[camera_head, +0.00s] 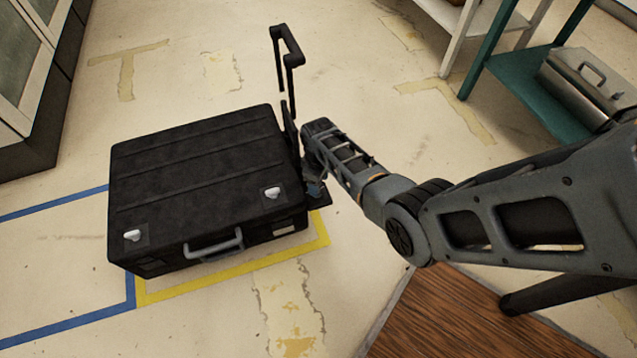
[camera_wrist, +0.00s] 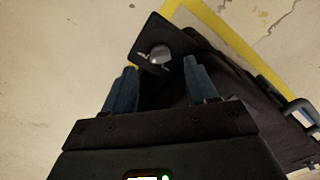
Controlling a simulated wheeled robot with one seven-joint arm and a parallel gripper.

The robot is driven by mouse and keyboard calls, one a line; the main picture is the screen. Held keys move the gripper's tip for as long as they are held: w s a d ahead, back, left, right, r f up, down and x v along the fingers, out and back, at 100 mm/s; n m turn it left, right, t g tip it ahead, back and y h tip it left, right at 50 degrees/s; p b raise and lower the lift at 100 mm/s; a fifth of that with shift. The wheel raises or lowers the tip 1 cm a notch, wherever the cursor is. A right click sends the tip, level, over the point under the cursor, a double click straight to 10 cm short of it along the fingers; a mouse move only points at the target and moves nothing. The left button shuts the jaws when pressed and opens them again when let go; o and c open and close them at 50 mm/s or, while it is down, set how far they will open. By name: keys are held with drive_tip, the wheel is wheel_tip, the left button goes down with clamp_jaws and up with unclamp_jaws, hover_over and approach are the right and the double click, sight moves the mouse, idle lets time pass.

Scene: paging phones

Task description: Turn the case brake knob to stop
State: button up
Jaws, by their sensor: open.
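A large black case (camera_head: 200,170) lies on the floor, with a raised pull handle (camera_head: 290,58) at its far right corner. In the wrist view a small grey knob (camera_wrist: 160,54) sits on a black plate (camera_wrist: 148,33) that juts out at the end of the case. A pale pointed part shows at the knob's left side; I cannot read its setting. My gripper (camera_wrist: 159,68) is open, its blue fingers apart and the knob between and just beyond their tips. I cannot tell whether they touch it. In the head view my gripper (camera_head: 314,188) is low beside the case's right end, and the knob is hidden.
Yellow tape (camera_head: 240,275) and blue tape (camera_head: 75,326) mark the floor around the case. A green shelf (camera_head: 530,88) with a metal box (camera_head: 588,85) stands at the upper right. A cabinet (camera_head: 30,80) stands at the left. The floor in front is clear.

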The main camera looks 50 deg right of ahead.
drive_tip(key=shift+r+p, duration=0.6)
drive_tip(key=shift+r, duration=1.25)
drive_tip(key=s+a+f+t+h, duration=0.2)
drive_tip(key=s+a+t, duration=0.2)
drive_tip(key=s+a, duration=0.5)
drive_tip(key=s+a+r+m+t, duration=0.1)
drive_tip(key=s+a+r+t, duration=0.5)
drive_tip(key=s+r, duration=0.65)
drive_tip(key=s+a+r+t+y, duration=0.1)
drive_tip(key=s+a+r+t, duration=0.15)
drive_tip(key=r, duration=0.65)
drive_tip(key=s+a+r+t, duration=0.1)
drive_tip(key=s+r, duration=0.2)
drive_tip(key=r, duration=0.5)
drive_tip(key=s+a+r+t+y, duration=0.1)
drive_tip(key=s+a+r, duration=0.15)
drive_tip(key=r, duration=0.65)
wheel_tip(320, 180, up, 21)
drive_tip(key=s+m+p, duration=0.1)
drive_tip(key=p, duration=1.8)
drive_tip(key=shift+d+p, duration=0.35)
drive_tip(key=shift+d, duration=0.05)
